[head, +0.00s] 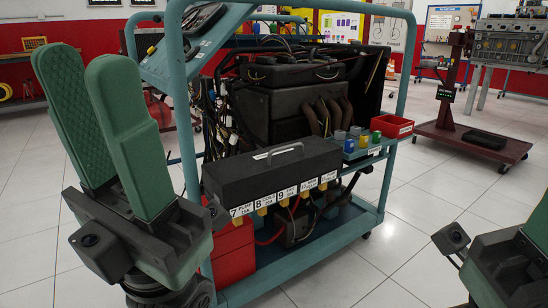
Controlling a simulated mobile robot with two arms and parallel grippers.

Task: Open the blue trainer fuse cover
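The blue trainer is a teal-blue wheeled frame (300,284) carrying an engine (290,100). On its near side sits a long black box-shaped fuse cover (270,171) with a grey bar handle (277,150) on top. The cover looks closed. A row of numbered white labels and yellow pieces runs along its lower front edge. My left gripper (84,64) points upward at the left, with its green fingers apart and nothing seen between them. It is nearer to me than the cover and clear of its handle. My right gripper (541,226) is cut off at the lower right; its fingertips are hidden.
A red tray (391,126) and several coloured caps (362,141) sit on the trainer's right side. A red box (232,252) stands on its lower shelf. A dark red stand (466,139) is farther right. The tiled floor (400,225) between is clear.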

